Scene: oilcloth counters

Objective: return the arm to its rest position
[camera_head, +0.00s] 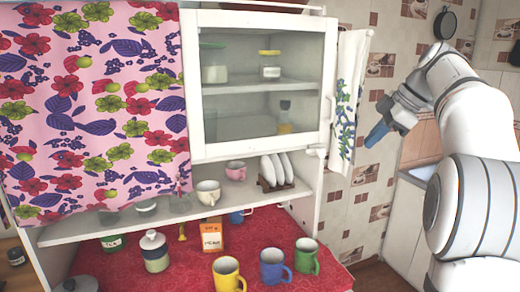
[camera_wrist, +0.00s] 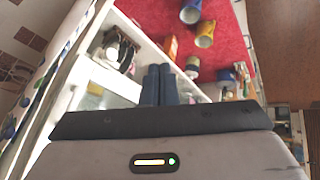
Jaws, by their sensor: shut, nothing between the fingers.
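My arm (camera_head: 470,125) comes in from the right side of the head view, bent at the elbow and raised off the counter. My gripper (camera_head: 377,135) points down and left in front of the tiled wall, to the right of the cupboard. Its blue fingers are together with nothing between them. In the wrist view my gripper (camera_wrist: 159,75) also shows shut and empty, with the cupboard and red counter beyond it. The gripper touches nothing that I can see.
A white cupboard (camera_head: 325,180) with a glass door stands at the left and centre. The red oilcloth (camera_head: 190,275) below holds yellow (camera_head: 227,275), blue (camera_head: 272,268) and green (camera_head: 306,257) mugs. A towel (camera_head: 347,100) hangs at its right side, near my gripper.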

